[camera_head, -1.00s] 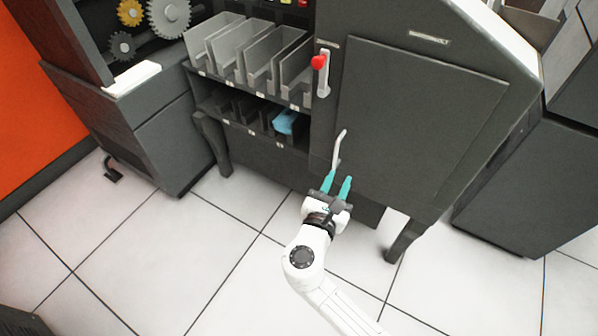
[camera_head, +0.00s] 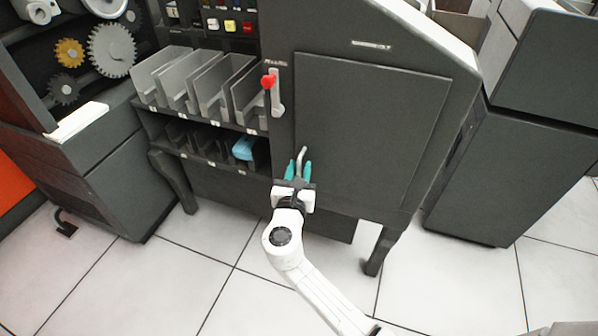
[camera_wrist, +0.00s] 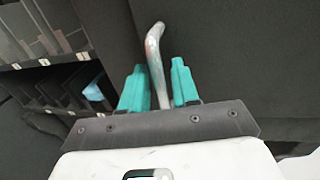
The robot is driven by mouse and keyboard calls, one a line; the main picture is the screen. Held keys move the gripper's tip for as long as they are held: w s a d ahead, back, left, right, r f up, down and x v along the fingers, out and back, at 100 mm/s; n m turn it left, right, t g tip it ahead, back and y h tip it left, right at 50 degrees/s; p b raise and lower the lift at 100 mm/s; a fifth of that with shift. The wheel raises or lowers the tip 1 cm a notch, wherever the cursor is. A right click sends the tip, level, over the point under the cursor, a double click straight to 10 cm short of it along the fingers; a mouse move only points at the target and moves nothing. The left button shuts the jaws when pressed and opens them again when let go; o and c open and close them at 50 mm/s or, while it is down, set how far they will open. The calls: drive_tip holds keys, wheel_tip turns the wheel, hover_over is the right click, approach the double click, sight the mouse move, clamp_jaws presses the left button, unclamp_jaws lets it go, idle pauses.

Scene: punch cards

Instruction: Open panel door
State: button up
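The panel door (camera_head: 370,120) is a large dark grey panel on the front of the machine, and it looks shut. Its pale metal handle (camera_head: 301,158) stands at the panel's lower left edge. My gripper (camera_head: 298,170) is at the handle, with its two teal fingers apart. In the wrist view, the handle (camera_wrist: 155,60) rises between the fingers (camera_wrist: 159,85), with a gap visible on each side. The handle's lower end is hidden behind the gripper body.
A lever with a red knob (camera_head: 268,81) sits above and left of the handle. Grey card trays (camera_head: 205,85) and a shelf holding a blue object (camera_head: 243,149) are to the left. Machine legs (camera_head: 380,250) stand on the tiled floor. A dark cabinet (camera_head: 505,170) is at the right.

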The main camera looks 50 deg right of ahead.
drive_tip(key=shift+d, duration=0.1)
clamp_jaws()
idle(0.5)
